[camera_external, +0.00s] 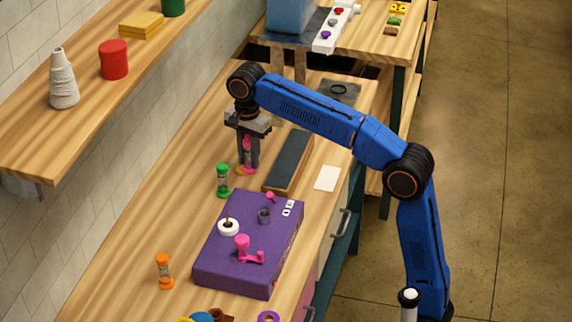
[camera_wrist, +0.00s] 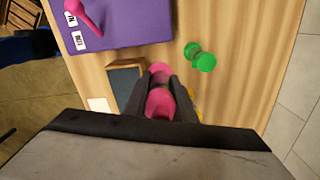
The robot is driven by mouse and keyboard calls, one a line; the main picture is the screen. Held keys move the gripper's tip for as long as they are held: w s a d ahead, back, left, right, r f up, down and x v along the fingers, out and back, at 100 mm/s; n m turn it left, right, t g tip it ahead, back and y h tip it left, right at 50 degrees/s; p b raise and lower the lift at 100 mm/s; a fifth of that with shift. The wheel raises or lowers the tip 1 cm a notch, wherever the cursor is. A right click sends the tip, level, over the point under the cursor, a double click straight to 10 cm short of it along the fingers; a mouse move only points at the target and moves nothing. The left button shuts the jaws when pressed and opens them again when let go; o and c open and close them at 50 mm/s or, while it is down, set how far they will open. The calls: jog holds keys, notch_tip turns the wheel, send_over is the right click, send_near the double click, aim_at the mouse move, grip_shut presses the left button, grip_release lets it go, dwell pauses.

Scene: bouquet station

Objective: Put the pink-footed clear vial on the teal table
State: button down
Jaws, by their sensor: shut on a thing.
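My gripper (camera_external: 247,168) is shut on the pink-footed clear vial (camera_external: 247,146), which stands upright between the fingers above or at the wooden bench top. I cannot tell whether it touches the bench. In the wrist view its pink ends (camera_wrist: 160,103) show between the dark fingers (camera_wrist: 162,95); its clear middle is mostly hidden. A yellow piece (camera_external: 241,171) shows low beside the fingers, partly hidden. At the back, a wooden-topped table (camera_external: 375,55) has dark teal legs.
A green-ended vial (camera_external: 223,181) stands close to my gripper. A dark tray (camera_external: 288,160), white card (camera_external: 327,178) and purple box (camera_external: 245,270) are nearby. An orange vial (camera_external: 164,271) stands nearer. The back table holds a white rack (camera_external: 335,28) and blue box (camera_external: 289,14).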

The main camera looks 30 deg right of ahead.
jog(key=shift+a+f, duration=0.15)
jog(key=shift+f, duration=4.8)
jog(key=shift+f, duration=0.1)
jog(key=c, duration=1.8)
grip_release()
jog(key=shift+o, duration=0.2)
notch_tip(320, 180, up, 12)
jog(key=shift+r, duration=0.15)
